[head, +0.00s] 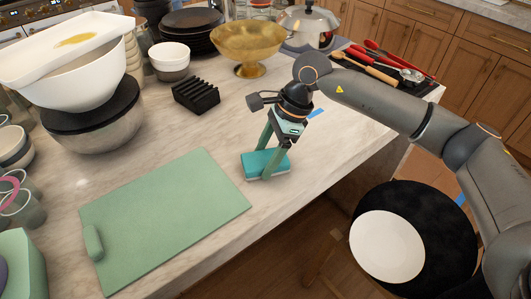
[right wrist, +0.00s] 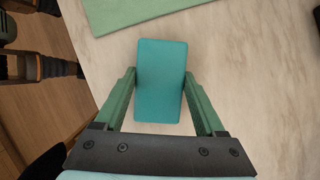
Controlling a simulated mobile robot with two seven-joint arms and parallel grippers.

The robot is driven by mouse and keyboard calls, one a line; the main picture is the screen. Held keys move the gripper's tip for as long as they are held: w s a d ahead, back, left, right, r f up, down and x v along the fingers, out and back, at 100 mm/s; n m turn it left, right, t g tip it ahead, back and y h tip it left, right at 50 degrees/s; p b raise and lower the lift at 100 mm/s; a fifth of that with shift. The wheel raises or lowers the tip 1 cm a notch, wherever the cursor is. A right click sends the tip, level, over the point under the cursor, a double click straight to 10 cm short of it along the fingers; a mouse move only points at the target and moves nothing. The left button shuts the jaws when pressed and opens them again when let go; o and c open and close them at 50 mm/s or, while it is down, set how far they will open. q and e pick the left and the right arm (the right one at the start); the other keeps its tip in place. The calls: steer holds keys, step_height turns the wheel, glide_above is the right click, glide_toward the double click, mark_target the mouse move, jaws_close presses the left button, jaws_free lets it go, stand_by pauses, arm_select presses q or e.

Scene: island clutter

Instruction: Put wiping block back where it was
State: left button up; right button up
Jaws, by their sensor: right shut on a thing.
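The wiping block (head: 255,165) is a teal rectangular block at the counter's front edge, right of the green cutting board. My right gripper (head: 267,160) points down over it and is shut on it, with one green finger on each side. In the right wrist view the block (right wrist: 161,80) lies flat between the fingers, its long side running away from the wrist. It is at or very near the counter surface; I cannot tell whether it touches. My left gripper is not in view.
The cutting board (head: 165,220) lies flat at the front left. A black slotted rack (head: 196,95), a gold bowl (head: 248,45) and stacked bowls (head: 95,115) stand behind. A round stool (head: 420,225) with a white disc stands below the edge.

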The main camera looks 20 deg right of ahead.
steer(key=shift+f, duration=0.1)
steer(key=o, duration=1.3)
steer(key=shift+r, duration=0.3)
steer(key=b+v, duration=0.1)
steer(key=v, duration=1)
steer(key=shift+d+r, duration=0.2)
steer(key=shift+r, duration=0.15)
